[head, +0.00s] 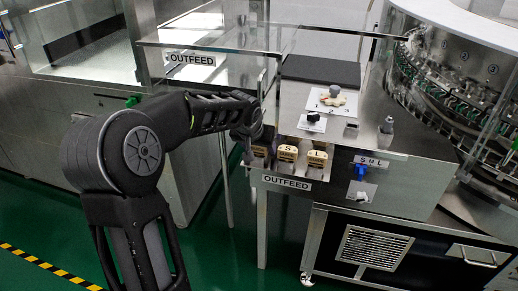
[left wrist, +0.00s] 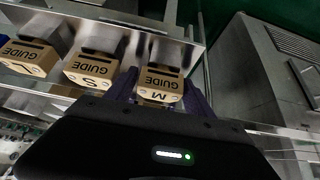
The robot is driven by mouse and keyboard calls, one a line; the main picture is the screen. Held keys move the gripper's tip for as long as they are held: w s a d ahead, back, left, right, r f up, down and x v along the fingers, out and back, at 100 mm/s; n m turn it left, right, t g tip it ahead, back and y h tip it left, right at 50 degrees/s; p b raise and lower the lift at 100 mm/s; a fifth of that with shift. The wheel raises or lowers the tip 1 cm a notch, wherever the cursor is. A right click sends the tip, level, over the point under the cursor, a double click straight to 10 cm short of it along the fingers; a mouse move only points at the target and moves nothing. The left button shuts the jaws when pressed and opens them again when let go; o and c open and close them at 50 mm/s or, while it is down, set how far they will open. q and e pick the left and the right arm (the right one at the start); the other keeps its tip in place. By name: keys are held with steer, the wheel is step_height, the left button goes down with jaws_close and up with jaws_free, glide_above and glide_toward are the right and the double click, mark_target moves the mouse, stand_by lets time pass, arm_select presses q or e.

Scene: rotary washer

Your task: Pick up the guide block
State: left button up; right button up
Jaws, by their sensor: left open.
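Three tan guide blocks sit in a row on the OUTFEED shelf of the machine. In the left wrist view the block marked M (left wrist: 160,84) is at the right, the block marked S (left wrist: 90,68) is in the middle, and a third block (left wrist: 28,57) is at the left. In the head view the S block (head: 287,153) and the L block (head: 317,160) show clearly; the M block is mostly hidden behind my gripper. My left gripper (head: 254,146) is open, its dark fingers (left wrist: 163,88) on either side of the M block. Whether they touch it is unclear. My right gripper is out of view.
The OUTFEED sign (head: 286,184) hangs on the shelf front. A control box with knobs (head: 330,98) stands behind the blocks. A clear guard panel (head: 220,60) rises behind my left arm. The rotary washer (head: 465,75) is at the right. Green floor is open in front.

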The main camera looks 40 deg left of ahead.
arm_select(q)
steer(key=shift+c, duration=0.5)
steer(key=c, duration=1.1)
